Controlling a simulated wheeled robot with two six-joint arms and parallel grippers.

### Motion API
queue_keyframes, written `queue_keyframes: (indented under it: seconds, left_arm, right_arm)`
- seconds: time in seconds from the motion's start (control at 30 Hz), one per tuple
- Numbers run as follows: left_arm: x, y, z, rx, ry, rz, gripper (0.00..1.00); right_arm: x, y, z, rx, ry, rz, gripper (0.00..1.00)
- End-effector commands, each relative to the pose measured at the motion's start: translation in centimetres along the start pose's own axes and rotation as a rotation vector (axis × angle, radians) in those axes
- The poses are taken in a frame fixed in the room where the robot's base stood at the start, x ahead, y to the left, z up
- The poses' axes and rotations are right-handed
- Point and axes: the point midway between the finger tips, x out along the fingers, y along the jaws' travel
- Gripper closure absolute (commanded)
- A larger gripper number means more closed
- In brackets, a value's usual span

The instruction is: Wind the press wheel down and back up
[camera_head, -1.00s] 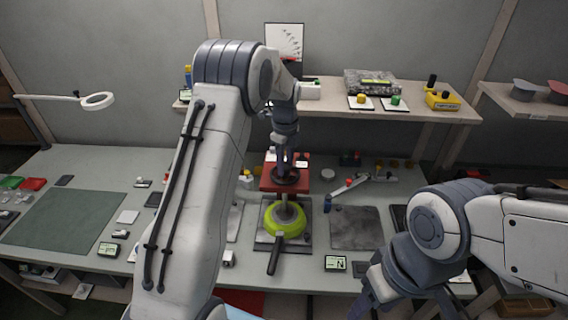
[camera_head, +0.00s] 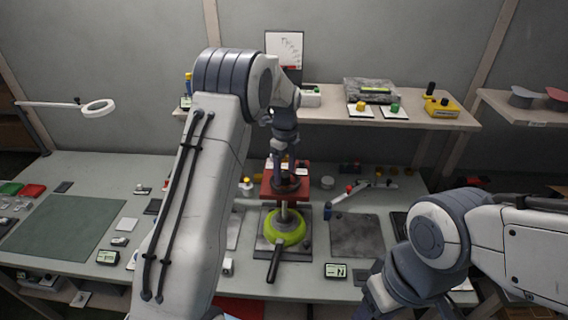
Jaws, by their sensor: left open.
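The press stands on the middle of the bench, with a red head block (camera_head: 270,190). Its dark wheel (camera_head: 287,184) lies on top of the block. Below the block, a grey shaft (camera_head: 284,212) runs down to a lime-green round piece (camera_head: 285,232) with a black handle pointing to the front. My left gripper (camera_head: 281,165) points down just above the wheel and is open. Its fingertips are small, and I cannot tell whether they touch the wheel. My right gripper (camera_head: 372,302) is at the bottom right, partly cut off by the frame edge.
A dark grey plate (camera_head: 356,235) and a small display (camera_head: 335,270) lie right of the press. A green mat (camera_head: 62,226) covers the left bench. A back shelf (camera_head: 330,110) holds a grey box (camera_head: 370,91) and several buttons. My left arm hides the bench left of the press.

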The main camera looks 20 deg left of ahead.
Motion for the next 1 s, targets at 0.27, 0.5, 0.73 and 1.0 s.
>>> queue_keyframes:
  seconds: [0.27, 0.5, 0.73, 1.0]
  left_arm:
    - [-4.7, -0.1, 0.0, 0.0, -0.003, -0.006, 0.29]
    - [-8.8, 0.0, 0.0, 0.0, -0.001, -0.003, 0.29]
    - [-10.0, 0.1, 0.0, 0.0, 0.0, 0.001, 0.29]
    - [-10.0, 0.1, 0.0, 0.0, 0.0, 0.001, 0.29]
  right_arm:
    - [1.8, 0.1, 0.1, 0.003, 0.0, 0.0, 0.41]
    - [2.5, 0.2, 0.1, 0.004, 0.0, 0.0, 0.41]
    - [2.6, 0.2, 0.1, 0.005, 0.0, 0.0, 0.41]
    - [2.5, 0.2, 0.1, 0.004, 0.0, 0.0, 0.41]
